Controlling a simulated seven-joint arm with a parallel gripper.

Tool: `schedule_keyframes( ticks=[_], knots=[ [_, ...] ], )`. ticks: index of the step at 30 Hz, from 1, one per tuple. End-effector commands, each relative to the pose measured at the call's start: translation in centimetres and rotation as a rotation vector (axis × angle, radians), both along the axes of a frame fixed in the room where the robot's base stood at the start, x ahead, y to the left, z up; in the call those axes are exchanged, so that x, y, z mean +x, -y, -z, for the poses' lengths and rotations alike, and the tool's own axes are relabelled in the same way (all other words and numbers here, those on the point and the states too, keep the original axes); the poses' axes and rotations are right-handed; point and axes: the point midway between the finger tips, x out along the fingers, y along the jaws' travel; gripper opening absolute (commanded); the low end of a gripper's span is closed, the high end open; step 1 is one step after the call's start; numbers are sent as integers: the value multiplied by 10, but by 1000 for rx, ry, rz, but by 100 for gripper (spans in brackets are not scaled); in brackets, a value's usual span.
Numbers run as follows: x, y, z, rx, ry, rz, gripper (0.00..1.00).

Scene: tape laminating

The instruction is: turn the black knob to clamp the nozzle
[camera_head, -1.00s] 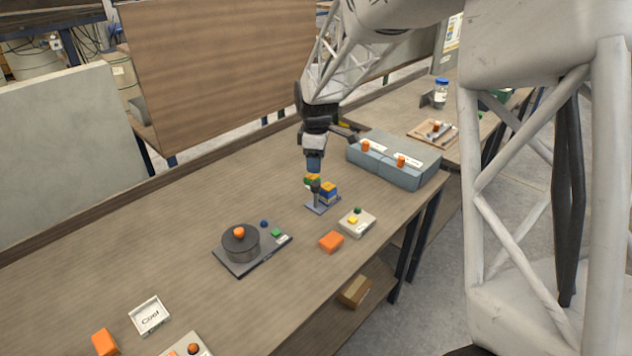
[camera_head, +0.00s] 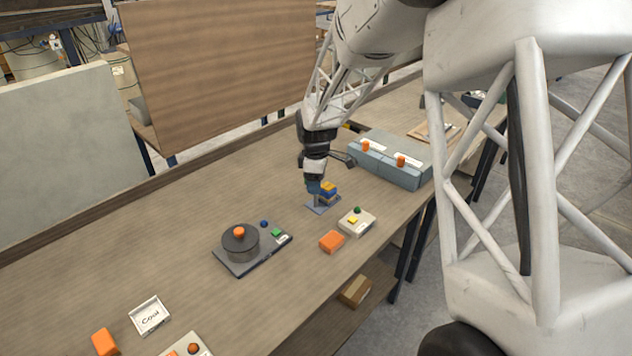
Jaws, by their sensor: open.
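My gripper (camera_head: 315,187) points down over a small grey-blue stand (camera_head: 320,206) in the middle of the table. Its jaws are open. The gripper covers the left part of the fixture on this stand, so the black knob and the nozzle cannot be made out. A blue and yellow block (camera_head: 329,190) on the stand shows just right of the fingers. I cannot tell whether the fingers touch anything on the stand.
A grey box with orange knobs (camera_head: 392,160) stands behind right. A white box with buttons (camera_head: 356,222) and an orange block (camera_head: 331,241) lie in front right. A round dark device (camera_head: 240,247) stands left. The table's left part (camera_head: 110,255) is largely clear.

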Motion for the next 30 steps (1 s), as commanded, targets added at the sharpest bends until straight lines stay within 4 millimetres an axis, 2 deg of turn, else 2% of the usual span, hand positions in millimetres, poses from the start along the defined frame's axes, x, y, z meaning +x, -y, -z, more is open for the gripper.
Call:
schedule_keyframes(
  ticks=[11,18,21,30],
  knots=[
    [0,0,4,0,1,0,59],
    [0,0,4,0,1,0,22],
    [0,0,3,0,1,0,10],
    [0,0,3,0,1,26,10]
  ],
)
